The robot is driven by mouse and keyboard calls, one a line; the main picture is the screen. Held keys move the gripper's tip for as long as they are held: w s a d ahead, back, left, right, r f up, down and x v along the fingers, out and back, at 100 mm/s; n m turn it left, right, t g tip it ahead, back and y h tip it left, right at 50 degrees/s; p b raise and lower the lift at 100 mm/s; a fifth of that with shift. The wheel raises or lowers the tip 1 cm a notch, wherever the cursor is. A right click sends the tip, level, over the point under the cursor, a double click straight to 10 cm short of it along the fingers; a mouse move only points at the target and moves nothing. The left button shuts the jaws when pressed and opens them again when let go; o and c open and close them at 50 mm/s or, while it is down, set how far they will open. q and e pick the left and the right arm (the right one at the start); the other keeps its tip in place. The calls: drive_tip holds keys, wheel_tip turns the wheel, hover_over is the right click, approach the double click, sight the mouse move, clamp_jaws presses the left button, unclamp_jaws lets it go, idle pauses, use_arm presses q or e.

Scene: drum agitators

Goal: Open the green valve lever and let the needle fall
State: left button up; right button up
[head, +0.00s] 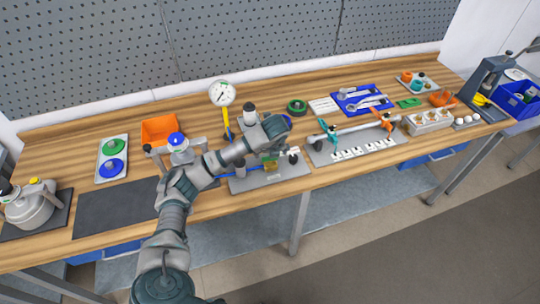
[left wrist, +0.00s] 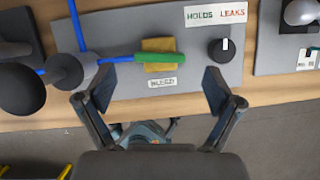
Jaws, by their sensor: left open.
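The green valve lever (left wrist: 160,57) lies almost level across the grey plate (left wrist: 120,30) in the left wrist view, over a yellow-brown block (left wrist: 158,44). A small label (left wrist: 162,82) is below it. My left gripper (left wrist: 158,92) is open and empty. Its fingertips are either side of the lever's handle, near its lower edge; I cannot tell the height gap. In the head view my arm covers part of this plate. The round white gauge (head: 222,93) stands behind it; its needle is too small to read surely. My right gripper is out of view.
A black knob (left wrist: 220,51) with a white mark sits right of the lever, under a "HOLDS LEAKS" label (left wrist: 214,14). Blue tubes and dark round parts (left wrist: 22,92) are at left. An orange bin (head: 160,130) and a clamp plate (head: 345,149) flank the station.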

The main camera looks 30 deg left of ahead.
use_arm(q)
drive_tip(key=v, duration=0.8)
